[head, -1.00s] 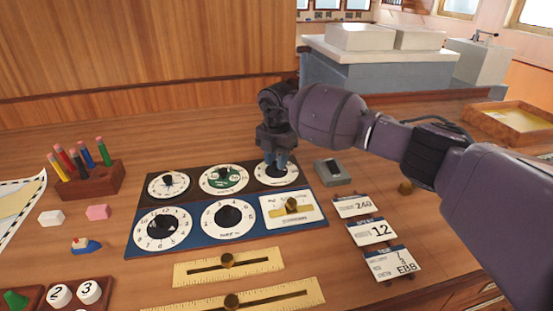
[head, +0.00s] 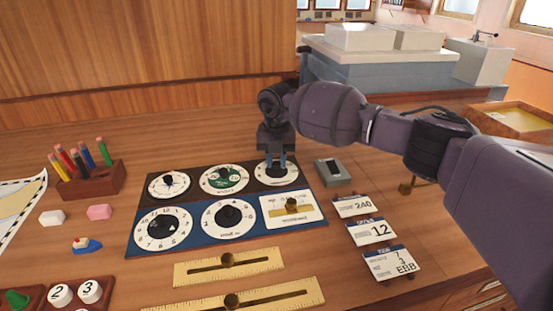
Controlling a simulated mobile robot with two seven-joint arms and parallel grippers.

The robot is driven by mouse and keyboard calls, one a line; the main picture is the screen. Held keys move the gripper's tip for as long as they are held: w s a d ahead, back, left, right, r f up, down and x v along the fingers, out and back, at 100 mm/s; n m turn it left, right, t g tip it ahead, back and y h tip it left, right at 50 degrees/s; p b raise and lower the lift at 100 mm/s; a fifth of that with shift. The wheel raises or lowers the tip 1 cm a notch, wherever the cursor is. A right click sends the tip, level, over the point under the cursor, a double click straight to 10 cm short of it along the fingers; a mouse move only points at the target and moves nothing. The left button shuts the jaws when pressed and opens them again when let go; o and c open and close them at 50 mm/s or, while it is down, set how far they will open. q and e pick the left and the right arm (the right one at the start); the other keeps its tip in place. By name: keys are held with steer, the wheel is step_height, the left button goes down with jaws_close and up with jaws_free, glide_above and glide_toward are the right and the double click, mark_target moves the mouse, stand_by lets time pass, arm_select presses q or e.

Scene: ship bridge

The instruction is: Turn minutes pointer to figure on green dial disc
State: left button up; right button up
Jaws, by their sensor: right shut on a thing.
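A panel with several round white dials lies on the desk. The dial with the green disc (head: 224,180) is in the middle of the panel's back row, with a black knob on it. My right gripper (head: 276,163) points down at the back-right dial (head: 277,175) and is shut on its knob, which the fingers mostly hide. The back-left dial (head: 168,186) has a dark pointer knob. Two larger dials, the front-left one (head: 163,228) and the front-middle one (head: 228,219), have black centres. The small dial figures are too small to read surely. My left gripper is not in view.
Two brass-knobbed rulers (head: 228,266) lie in front. A grey switch box (head: 333,172) and number cards (head: 370,231) are at the right. A pencil block (head: 90,180) stands at the left.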

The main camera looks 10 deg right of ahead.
steer(key=n, duration=0.4)
steer(key=shift+n, duration=0.3)
steer(key=n+b, duration=0.1)
steer(key=n, duration=0.3)
steer(key=shift+n, duration=0.3)
steer(key=n+b, duration=0.1)
steer(key=n, duration=0.7)
steer(key=shift+b, duration=0.3)
steer(key=shift+n, duration=0.5)
steer(key=shift+r, duration=0.1)
steer(key=o, duration=0.9)
steer(key=shift+o, duration=0.2)
